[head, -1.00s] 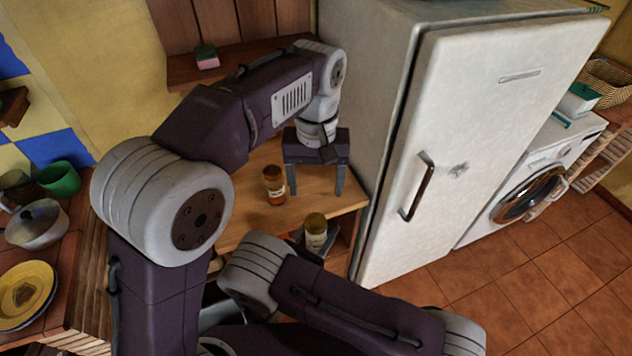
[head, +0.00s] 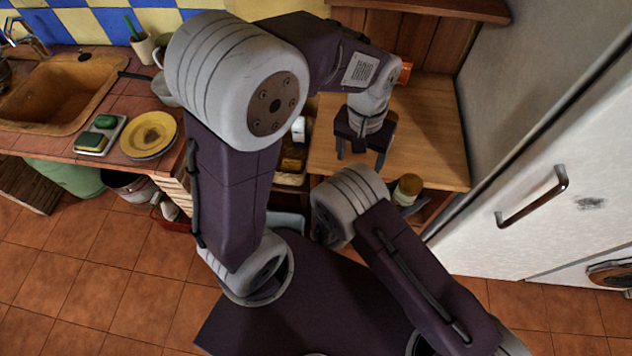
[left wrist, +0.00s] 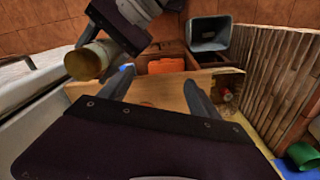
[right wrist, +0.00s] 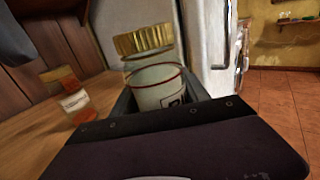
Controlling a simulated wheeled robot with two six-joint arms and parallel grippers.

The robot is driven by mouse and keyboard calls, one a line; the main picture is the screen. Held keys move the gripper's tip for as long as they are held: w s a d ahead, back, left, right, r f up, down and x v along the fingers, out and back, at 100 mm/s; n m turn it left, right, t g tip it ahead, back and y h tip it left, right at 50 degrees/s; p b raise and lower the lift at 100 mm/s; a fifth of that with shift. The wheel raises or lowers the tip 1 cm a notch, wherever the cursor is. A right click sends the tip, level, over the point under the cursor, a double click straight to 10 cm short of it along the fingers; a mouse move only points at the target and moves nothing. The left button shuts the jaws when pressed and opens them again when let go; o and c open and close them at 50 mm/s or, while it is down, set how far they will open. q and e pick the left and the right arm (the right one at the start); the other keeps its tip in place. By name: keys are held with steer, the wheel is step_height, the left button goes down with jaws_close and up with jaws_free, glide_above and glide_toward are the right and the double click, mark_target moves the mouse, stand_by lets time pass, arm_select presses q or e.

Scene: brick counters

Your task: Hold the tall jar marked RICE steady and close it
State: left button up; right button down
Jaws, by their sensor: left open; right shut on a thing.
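The tall jar has a gold ribbed lid and a white, red-edged label. In the head view the jar (head: 408,187) stands out in front of the wooden counter, held by my right gripper (head: 412,202). In the right wrist view the jar (right wrist: 160,90) is between the right fingers, with the gold lid (right wrist: 144,40) at its top; I cannot tell how tight the lid is. Only part of the label's lettering shows. My left gripper (head: 360,155) is open and empty, left of the jar. In the left wrist view the lid (left wrist: 86,62) is left of the left fingers (left wrist: 160,77).
The fridge (head: 560,140) is close on the right. A yellow plate (head: 150,135) and a sink (head: 55,95) are at the left.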

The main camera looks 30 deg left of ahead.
arm_select(q)
steer(key=s+a+f, duration=0.6)
steer(key=s+a, duration=0.1)
steer(key=s, duration=0.1)
steer(key=shift+a+f+n+t, duration=0.3)
steer(key=shift+a+f, duration=0.05)
